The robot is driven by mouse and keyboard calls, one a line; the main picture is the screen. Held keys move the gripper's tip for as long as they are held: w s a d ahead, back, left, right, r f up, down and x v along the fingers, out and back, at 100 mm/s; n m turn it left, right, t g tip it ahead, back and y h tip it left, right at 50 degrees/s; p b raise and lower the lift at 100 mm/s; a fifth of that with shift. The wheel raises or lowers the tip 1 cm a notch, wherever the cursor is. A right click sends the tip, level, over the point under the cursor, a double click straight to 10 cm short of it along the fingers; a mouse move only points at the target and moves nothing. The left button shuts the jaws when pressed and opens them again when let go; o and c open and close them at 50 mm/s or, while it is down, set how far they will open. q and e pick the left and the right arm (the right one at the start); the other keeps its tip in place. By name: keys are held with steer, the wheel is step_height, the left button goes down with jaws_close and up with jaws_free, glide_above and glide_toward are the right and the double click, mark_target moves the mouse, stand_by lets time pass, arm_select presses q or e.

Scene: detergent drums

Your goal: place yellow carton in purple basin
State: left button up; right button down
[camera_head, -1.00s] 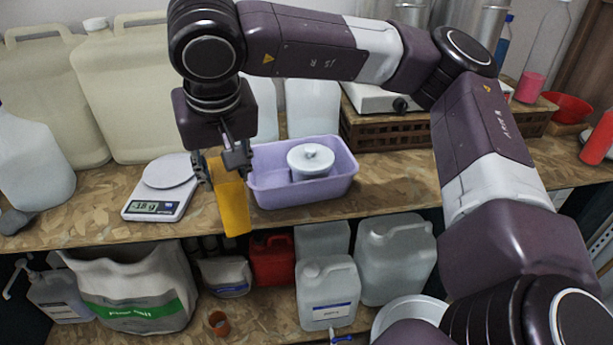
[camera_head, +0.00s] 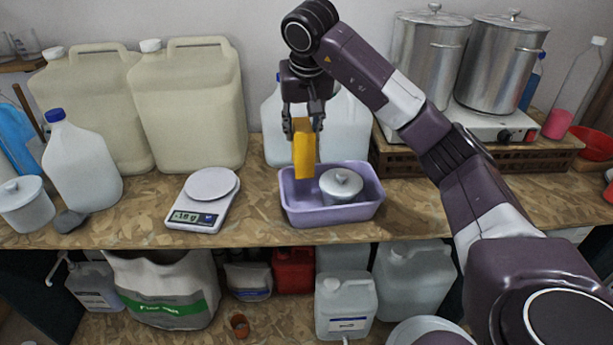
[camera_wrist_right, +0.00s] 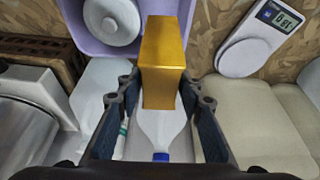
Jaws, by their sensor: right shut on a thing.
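My right gripper (camera_head: 304,128) is shut on the yellow carton (camera_head: 304,155), which hangs upright below the fingers. The carton is above the left part of the purple basin (camera_head: 333,214); in the head view its lower end overlaps the basin's back left rim. A lidded grey pot (camera_head: 341,186) stands inside the basin on the right. In the right wrist view the carton (camera_wrist_right: 163,60) sits between the two fingers (camera_wrist_right: 160,110), with the basin (camera_wrist_right: 82,45) and the pot (camera_wrist_right: 111,20) beyond it at upper left. My left gripper is not in view.
A kitchen scale (camera_head: 203,212) stands left of the basin. Large jugs (camera_head: 192,105) line the wall. A brown crate (camera_head: 480,162) under a white stove with steel pots (camera_head: 500,65) stands to the right.

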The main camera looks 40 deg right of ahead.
mark_target(303, 164)
step_height(303, 164, down, 8)
steer(key=shift+f+p, duration=0.2)
steer(key=shift+p, duration=0.65)
steer(key=shift+f, duration=0.7)
steer(key=shift+f+p, duration=0.55)
steer(key=shift+f, duration=1)
steer(key=shift+f, duration=0.1)
steer(key=shift+f, duration=0.15)
steer(key=c, duration=1.4)
jaws_free()
steer(key=shift+o, duration=0.2)
